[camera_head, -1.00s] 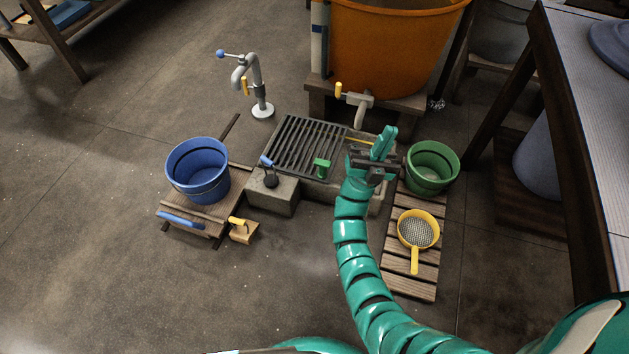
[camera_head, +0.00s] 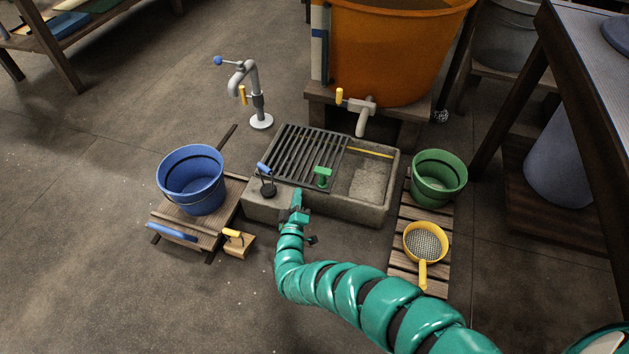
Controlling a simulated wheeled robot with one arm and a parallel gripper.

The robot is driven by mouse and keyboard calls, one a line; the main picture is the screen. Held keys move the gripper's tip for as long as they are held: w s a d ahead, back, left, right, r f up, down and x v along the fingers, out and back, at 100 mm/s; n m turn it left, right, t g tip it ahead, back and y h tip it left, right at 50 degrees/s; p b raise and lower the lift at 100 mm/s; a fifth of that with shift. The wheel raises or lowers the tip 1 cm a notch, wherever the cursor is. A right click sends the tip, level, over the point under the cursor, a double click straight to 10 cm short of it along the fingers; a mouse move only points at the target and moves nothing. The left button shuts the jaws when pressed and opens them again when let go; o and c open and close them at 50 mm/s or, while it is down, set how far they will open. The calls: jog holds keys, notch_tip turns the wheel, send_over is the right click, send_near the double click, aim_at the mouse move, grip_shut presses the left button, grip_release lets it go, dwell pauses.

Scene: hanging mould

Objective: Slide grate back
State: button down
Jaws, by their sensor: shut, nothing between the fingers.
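The dark slatted grate (camera_head: 303,152) lies over the left part of the grey stone basin (camera_head: 345,208). Its green handle (camera_head: 323,174) stands up near the grate's front right corner. The right part of the basin is uncovered, and its pale floor shows. A yellow strip (camera_head: 370,152) runs along the back of that opening. My gripper (camera_head: 297,200) is at the basin's front side, below and left of the green handle, apart from it. It is shut and empty; its fingertips look small and partly merged with the wrist.
A black weight-like object with a blue handle (camera_head: 264,170) sits on the left ledge. A blue bucket (camera_head: 192,190) stands left, a green bucket (camera_head: 438,185) and yellow sieve (camera_head: 424,243) right. An orange tub (camera_head: 390,60) with a spout is behind.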

notch_tip(320, 180, down, 2)
jog(key=s+n, duration=0.1)
jog(key=n, duration=0.1)
jog(key=n+g+b, duration=0.1)
jog(key=n+b, duration=0.3)
jog(key=b, duration=0.2)
send_over(303, 183)
jog(key=s+d, duration=0.2)
jog(key=s, duration=0.2)
jog(key=f, duration=0.1)
jog(key=shift+w+d+f, duration=0.1)
jog(key=shift+w+d, duration=0.05)
jog(key=shift+d, duration=0.45)
jog(key=shift+w+d+f, duration=0.1)
jog(key=shift+w+d, duration=0.05)
jog(key=shift+d, duration=0.45)
jog(key=shift+d+r, duration=0.1)
